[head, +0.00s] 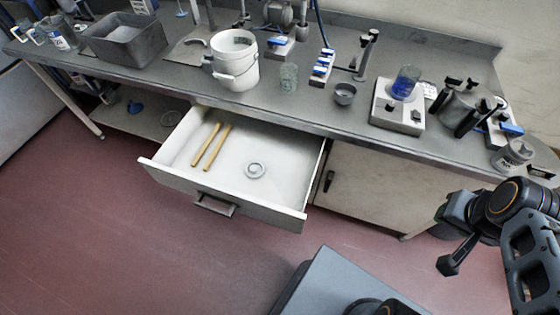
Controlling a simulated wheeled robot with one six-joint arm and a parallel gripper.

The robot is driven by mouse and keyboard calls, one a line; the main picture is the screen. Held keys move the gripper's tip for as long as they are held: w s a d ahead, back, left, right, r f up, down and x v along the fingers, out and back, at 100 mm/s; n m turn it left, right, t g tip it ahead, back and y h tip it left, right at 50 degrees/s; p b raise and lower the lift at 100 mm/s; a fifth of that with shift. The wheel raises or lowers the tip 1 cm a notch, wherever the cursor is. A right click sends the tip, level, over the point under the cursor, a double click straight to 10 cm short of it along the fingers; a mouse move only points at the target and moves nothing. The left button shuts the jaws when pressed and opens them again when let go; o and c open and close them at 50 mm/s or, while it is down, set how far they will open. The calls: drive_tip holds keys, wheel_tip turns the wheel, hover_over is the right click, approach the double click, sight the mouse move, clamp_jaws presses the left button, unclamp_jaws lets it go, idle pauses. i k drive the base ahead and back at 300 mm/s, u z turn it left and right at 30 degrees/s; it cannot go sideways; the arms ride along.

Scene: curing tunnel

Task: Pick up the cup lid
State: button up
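A small round, pale translucent disc with a raised ring, which looks like the cup lid (255,170), lies flat on the floor of the open white drawer (230,184), right of its middle. Nothing covers it. My gripper (446,238) is at the right of the head view, outside the drawer and well to the right of the lid. Its two fingers look spread with a gap between them, and I see nothing held there.
Two wooden sticks (211,146) lie in the drawer left of the lid. The grey bench above carries a white bucket (236,62), a glass (289,78), a small dark bowl (344,94) and a scale (397,110) with a blue beaker. A closed cabinet (375,190) is right of the drawer.

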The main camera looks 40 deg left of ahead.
sight(254, 169)
drive_tip(key=z, duration=0.5)
drive_tip(key=i, duration=1.05)
drive_tip(key=u, duration=3.8)
drive_tip(key=i, duration=0.5)
